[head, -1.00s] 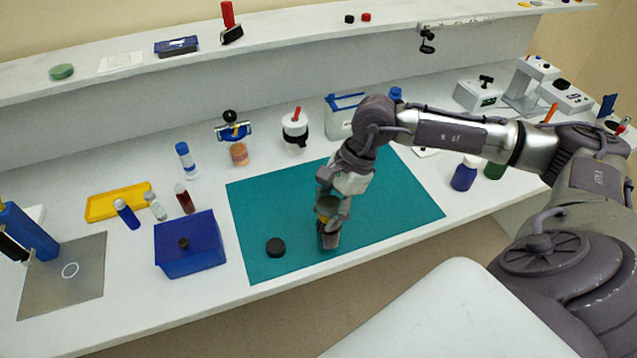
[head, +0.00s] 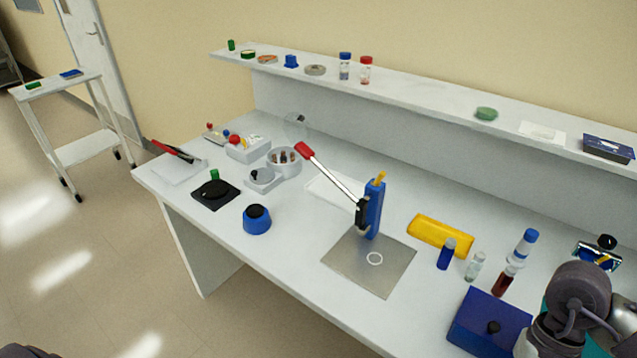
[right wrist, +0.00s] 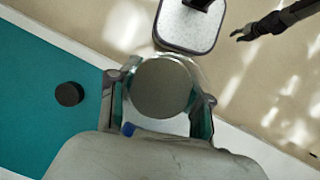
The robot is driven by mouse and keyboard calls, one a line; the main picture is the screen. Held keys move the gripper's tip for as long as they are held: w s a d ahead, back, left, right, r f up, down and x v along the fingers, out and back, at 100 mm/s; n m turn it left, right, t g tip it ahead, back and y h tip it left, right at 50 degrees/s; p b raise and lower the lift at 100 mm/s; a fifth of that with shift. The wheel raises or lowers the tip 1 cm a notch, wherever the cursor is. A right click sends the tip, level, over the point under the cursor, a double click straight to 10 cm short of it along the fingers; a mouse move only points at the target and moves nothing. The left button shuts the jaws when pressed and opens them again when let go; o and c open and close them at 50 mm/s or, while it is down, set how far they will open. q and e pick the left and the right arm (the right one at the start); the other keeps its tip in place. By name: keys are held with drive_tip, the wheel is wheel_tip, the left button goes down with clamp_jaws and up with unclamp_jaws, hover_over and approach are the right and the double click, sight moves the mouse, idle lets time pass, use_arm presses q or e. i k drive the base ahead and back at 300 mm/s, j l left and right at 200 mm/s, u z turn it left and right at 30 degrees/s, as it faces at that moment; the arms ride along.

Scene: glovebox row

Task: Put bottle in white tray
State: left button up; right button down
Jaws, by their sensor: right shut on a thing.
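My right gripper (right wrist: 160,95) is shut on a bottle, whose round grey-green end (right wrist: 162,88) faces the right wrist camera between the two fingers. Clear, glassy edges show around it. In the head view only part of my right arm shows at the lower right; its gripper and the bottle are out of that view.
A black cap (right wrist: 69,94) lies on the teal mat (right wrist: 35,120). A blue box (head: 488,322), small vials and a yellow tray (head: 440,234) stand near my right arm. A metal plate (head: 372,272) lies before the stand (head: 374,208).

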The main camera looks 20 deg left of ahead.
sight(337, 198)
drive_tip(key=i+j, duration=0.1)
drive_tip(key=j, duration=0.4)
drive_tip(key=i+j, duration=0.1)
drive_tip(key=j, duration=0.4)
drive_tip(key=i+j, duration=0.1)
drive_tip(key=j, duration=0.4)
drive_tip(key=i+j, duration=0.1)
drive_tip(key=j, duration=0.35)
drive_tip(key=i+j, duration=0.1)
drive_tip(key=j, duration=0.4)
drive_tip(key=i+j, duration=0.1)
drive_tip(key=j, duration=0.4)
drive_tip(key=i+j, duration=0.1)
drive_tip(key=j, duration=0.4)
